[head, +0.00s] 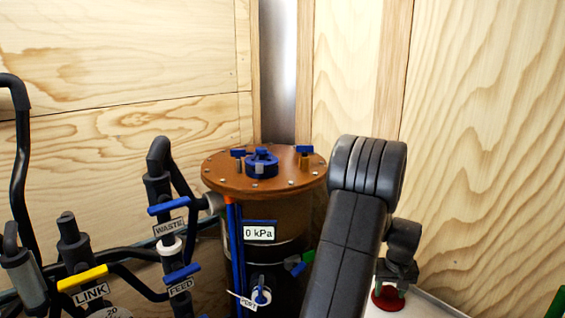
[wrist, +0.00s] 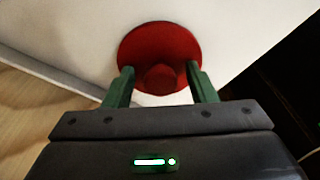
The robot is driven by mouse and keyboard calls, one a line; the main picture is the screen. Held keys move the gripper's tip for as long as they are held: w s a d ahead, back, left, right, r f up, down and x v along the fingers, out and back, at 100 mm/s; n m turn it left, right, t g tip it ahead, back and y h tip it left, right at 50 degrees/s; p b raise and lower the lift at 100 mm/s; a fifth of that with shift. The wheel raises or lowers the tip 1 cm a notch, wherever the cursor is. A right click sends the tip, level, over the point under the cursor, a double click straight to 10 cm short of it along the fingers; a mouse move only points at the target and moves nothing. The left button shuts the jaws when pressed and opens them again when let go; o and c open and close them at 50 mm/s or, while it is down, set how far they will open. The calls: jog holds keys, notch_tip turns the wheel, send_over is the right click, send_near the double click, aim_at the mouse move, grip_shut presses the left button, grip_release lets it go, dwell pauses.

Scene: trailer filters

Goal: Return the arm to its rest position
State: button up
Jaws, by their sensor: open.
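My gripper (wrist: 161,85) has its two green fingers apart in the wrist view. A round red piece with a raised knob (wrist: 160,50) lies on a white surface (wrist: 240,22) just beyond and between the fingertips. I cannot tell whether the fingers touch it. In the head view my dark arm (head: 345,240) rises at centre right and bends down behind to the gripper. The red piece also shows there (head: 387,299), low at the right, below the gripper.
Left of my arm stands a filter vessel with a brown bolted lid (head: 225,172) and a 0 kPa display (head: 259,233). Black pipes with a yellow LINK handle (head: 83,278) and blue WASTE (head: 168,206) and FEED (head: 182,274) handles fill the left. Wooden walls (head: 480,130) close the back and right.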

jog(key=shift+r, duration=1.9)
